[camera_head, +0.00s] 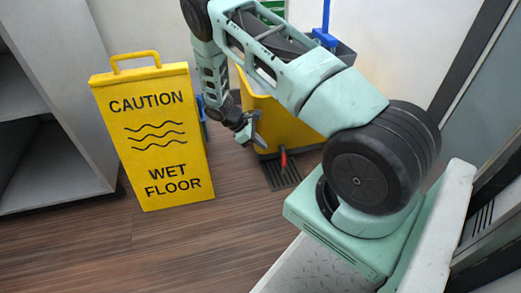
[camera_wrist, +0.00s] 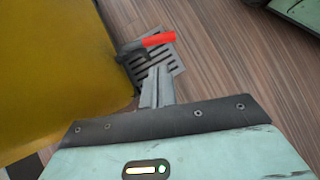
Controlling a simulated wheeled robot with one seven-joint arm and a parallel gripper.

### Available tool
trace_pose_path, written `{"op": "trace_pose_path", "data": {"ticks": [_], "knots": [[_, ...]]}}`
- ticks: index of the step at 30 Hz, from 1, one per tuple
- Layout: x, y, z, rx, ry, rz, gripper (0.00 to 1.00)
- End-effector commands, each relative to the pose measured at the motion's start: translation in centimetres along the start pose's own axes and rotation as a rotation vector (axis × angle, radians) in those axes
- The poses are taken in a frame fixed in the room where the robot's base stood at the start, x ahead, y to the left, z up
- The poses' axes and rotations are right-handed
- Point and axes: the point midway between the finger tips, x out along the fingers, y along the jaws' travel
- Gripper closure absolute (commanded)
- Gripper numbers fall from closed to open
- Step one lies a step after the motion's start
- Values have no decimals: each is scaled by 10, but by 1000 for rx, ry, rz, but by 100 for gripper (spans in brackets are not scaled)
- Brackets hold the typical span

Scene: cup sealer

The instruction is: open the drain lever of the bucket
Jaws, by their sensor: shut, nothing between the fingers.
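The yellow bucket (camera_head: 286,122) stands on the floor behind my arm, which hides much of it. Its yellow side also fills the left of the wrist view (camera_wrist: 55,70). The drain lever (camera_head: 284,160) has a red handle and is low on the bucket's front, above a floor grate. In the wrist view the red lever (camera_wrist: 158,39) lies beyond my fingertips, pointing right from a dark stem. My gripper (camera_head: 254,138) is shut and empty, left of and above the lever. In the wrist view its fingers (camera_wrist: 157,84) are together, apart from the lever.
A floor drain grate (camera_head: 281,174) lies below the lever. A yellow wet floor sign (camera_head: 155,135) stands left of my gripper. A grey shelf unit (camera_head: 50,140) is at far left. A blue handle (camera_head: 326,25) rises behind the bucket. The wooden floor in front is clear.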

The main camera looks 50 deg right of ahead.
Motion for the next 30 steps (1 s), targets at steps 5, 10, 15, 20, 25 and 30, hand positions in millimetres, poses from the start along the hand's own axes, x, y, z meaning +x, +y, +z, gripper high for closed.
{"op": "trace_pose_path", "data": {"ticks": [5, 10, 15, 20, 25, 30], "knots": [[40, -1, -3, 1, -2, -4, 100], [65, -1, -3, 2, 0, -4, 100], [78, -1, -2, 2, 1, -3, 100], [81, -1, -1, 2, 2, -2, 100], [80, -1, -1, 2, 2, -3, 100], [83, 0, 6, -2, -1, 0, 100]]}}
